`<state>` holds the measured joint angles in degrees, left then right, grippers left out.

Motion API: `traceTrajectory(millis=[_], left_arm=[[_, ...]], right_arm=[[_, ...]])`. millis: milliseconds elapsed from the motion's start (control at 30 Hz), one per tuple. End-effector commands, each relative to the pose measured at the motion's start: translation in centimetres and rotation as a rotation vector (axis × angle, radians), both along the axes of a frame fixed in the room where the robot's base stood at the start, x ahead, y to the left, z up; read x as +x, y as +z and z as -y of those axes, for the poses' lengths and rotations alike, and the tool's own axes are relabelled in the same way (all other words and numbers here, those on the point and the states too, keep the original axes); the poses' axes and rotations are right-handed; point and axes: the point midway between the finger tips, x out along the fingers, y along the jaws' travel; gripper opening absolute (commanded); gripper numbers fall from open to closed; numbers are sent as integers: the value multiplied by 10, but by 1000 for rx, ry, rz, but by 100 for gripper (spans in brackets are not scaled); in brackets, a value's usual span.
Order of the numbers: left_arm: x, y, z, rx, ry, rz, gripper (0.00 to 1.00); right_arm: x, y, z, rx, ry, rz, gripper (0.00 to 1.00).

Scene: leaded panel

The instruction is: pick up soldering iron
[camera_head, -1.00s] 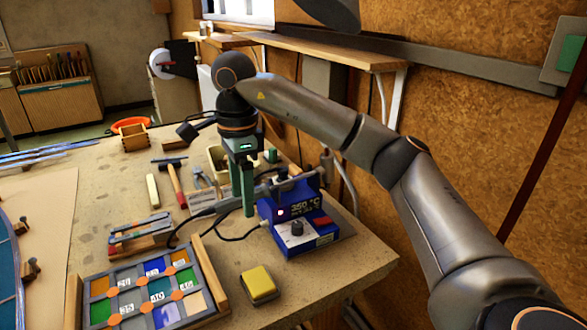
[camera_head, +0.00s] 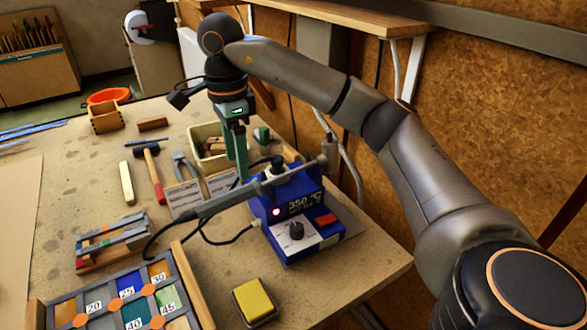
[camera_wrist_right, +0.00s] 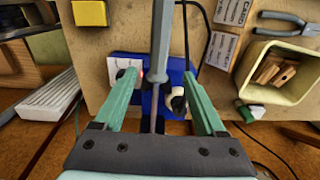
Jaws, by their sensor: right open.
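The soldering iron (camera_head: 235,198) has a grey handle and lies slanted across the top of the blue soldering station (camera_head: 300,222), its cord trailing off to the left. The station's display reads 350 °C. My right gripper (camera_head: 242,178) points down at the iron, its green fingers open and empty. In the right wrist view the iron (camera_wrist_right: 162,40) runs lengthwise through the gap between the open fingers (camera_wrist_right: 160,74), with space on both sides. I cannot tell how deep it sits between them. My left gripper is not in view.
A yellow sponge (camera_head: 255,302) lies in front of the station. The leaded panel (camera_head: 110,302) with numbered glass is at the front left. A hammer (camera_head: 154,175), pliers (camera_head: 182,165) and a cream bin (camera_head: 205,150) lie behind. A shelf (camera_head: 370,18) overhangs the back right.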

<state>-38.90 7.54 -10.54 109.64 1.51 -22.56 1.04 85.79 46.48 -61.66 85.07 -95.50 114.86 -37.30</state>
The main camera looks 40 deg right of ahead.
Motion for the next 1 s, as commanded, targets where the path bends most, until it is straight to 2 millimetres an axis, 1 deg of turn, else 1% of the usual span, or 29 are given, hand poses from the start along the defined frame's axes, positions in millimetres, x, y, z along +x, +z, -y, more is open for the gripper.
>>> traceTrajectory(millis=[33,100,200,400,600,700,800,1000], left_arm=[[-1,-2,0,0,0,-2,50],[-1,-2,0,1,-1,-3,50],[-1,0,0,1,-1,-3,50],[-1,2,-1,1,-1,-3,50],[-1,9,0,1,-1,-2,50],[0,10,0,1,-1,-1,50],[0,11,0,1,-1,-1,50],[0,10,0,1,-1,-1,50]], right_arm=[[-1,-12,1,-2,0,-6,73],[-1,-24,0,0,0,-4,73],[0,-36,0,-2,0,-2,73],[-1,-50,1,-1,-1,-2,73],[-4,-80,1,-1,0,-4,73],[-4,-91,1,-1,-1,-2,73],[-3,-96,1,-1,-1,0,73],[-3,-96,1,0,0,0,72]])
